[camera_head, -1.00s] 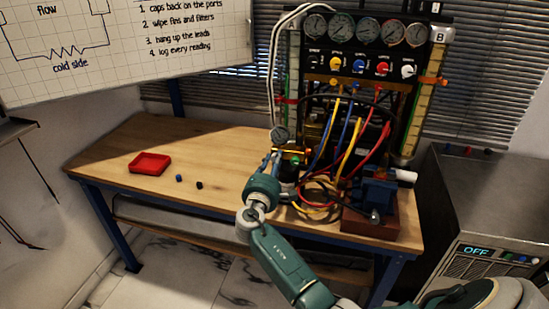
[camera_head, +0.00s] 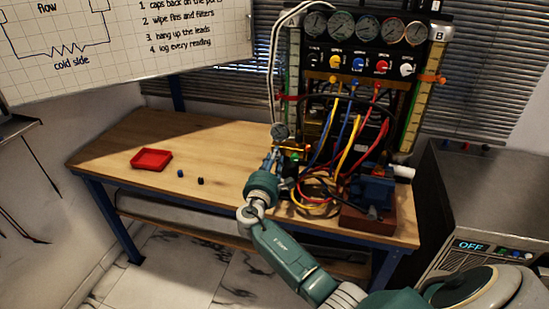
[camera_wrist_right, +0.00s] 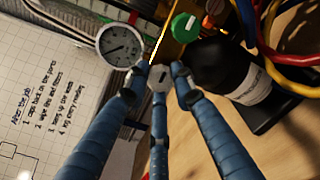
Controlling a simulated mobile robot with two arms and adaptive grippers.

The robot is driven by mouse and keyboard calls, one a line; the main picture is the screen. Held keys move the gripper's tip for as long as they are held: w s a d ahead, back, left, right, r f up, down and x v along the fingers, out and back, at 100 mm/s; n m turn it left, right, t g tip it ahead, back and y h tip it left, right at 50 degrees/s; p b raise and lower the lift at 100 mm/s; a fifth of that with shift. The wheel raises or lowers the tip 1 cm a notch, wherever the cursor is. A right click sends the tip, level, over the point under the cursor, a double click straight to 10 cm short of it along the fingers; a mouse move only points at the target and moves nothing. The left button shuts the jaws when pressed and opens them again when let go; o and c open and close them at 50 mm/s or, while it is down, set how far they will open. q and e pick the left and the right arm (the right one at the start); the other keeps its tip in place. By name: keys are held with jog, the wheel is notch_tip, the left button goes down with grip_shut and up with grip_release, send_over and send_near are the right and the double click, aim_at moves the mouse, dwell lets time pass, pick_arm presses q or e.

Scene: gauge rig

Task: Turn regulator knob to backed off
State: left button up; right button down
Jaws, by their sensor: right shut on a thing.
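The regulator knob (camera_wrist_right: 158,77) shows in the right wrist view as a small grey round knob with a mark on its face. A round white-faced gauge (camera_wrist_right: 121,46) sits beside it and a green knob (camera_wrist_right: 184,27) lies beyond it. My right gripper (camera_wrist_right: 157,74) has its blue fingers closed around the grey knob. In the head view my right gripper (camera_head: 274,158) is at the regulator, left of the hoses; its fingers are small there and the knob is hidden. My left gripper is not in view.
A dark bottle (camera_wrist_right: 232,70) with a white label stands close to the fingers. Red, yellow and blue hoses (camera_head: 345,140) hang just right of the gripper. A blue vise (camera_head: 376,190) stands further right. The bench's left side is clear except for a red tray (camera_head: 151,160) and two small caps.

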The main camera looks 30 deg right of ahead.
jog(key=c, duration=1.5)
grip_release()
jog(key=shift+w+f, duration=0.1)
jog(key=shift+o, duration=0.2)
jog(key=v, duration=1.2)
